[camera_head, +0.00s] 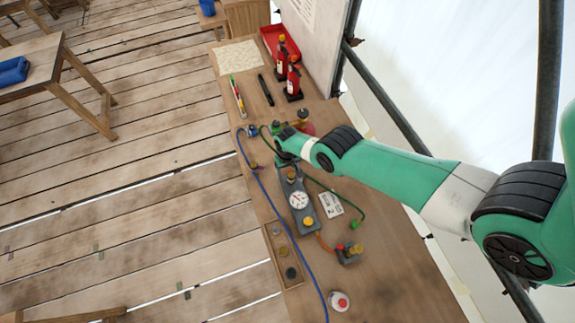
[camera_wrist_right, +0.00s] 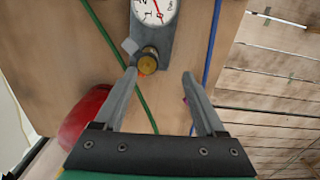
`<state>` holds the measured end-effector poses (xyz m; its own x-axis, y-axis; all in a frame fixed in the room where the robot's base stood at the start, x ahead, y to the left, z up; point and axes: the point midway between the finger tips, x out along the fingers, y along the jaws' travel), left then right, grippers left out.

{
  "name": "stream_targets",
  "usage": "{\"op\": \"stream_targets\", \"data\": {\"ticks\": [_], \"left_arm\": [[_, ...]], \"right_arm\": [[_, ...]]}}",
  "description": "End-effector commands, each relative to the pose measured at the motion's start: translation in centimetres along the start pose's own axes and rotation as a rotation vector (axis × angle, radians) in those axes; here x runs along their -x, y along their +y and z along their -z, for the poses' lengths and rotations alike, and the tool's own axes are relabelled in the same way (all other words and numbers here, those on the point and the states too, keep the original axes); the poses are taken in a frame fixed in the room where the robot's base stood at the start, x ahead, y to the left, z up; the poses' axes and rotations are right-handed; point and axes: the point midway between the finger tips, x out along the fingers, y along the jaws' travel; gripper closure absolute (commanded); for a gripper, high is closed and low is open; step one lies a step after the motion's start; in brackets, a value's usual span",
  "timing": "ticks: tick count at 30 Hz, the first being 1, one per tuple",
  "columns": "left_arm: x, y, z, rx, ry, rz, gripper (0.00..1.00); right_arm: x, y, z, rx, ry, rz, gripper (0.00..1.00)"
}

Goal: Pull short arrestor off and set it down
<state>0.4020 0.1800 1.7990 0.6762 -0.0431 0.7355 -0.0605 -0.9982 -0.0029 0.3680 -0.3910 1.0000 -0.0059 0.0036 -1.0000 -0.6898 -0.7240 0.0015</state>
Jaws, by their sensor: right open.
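My right gripper (camera_wrist_right: 160,74) is open in the right wrist view, with nothing between its fingers. A brass-yellow knob (camera_wrist_right: 148,62) at the end of the grey gauge block (camera_wrist_right: 155,32) is just beyond the fingertips, nearer the left finger. In the head view, my arm comes in from the right and the hand covers the area above the gauge block (camera_head: 312,226). I cannot tell which one is the short arrestor. My left gripper is not in view.
A blue hose (camera_head: 262,190) and a green hose (camera_head: 350,208) cross the bench. A wooden tray (camera_head: 273,243), a white card (camera_head: 326,205) and a red-and-white round item (camera_head: 340,301) lie near. Two red extinguishers (camera_head: 293,78) stand at the back. The bench's front right is clear.

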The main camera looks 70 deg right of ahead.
Motion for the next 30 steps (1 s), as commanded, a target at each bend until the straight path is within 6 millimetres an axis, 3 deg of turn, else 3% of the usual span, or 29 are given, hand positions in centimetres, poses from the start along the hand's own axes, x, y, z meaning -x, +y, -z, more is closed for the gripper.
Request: {"op": "stream_targets", "data": {"ticks": [4, 17, 23, 30], "left_arm": [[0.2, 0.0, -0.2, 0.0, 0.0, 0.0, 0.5], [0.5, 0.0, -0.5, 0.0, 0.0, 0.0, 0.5], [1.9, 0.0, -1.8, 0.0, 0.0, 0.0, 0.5], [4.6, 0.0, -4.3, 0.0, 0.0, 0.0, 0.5]], "right_arm": [[-0.2, 1.8, 0.7, -0.045, 0.005, 0.002, 0.28], [-0.6, 1.8, 0.7, -0.047, 0.006, 0.002, 0.28], [-2.5, 1.8, 0.8, -0.047, 0.007, 0.002, 0.28], [-6.2, 1.8, 0.8, -0.047, 0.007, 0.002, 0.28]]}}
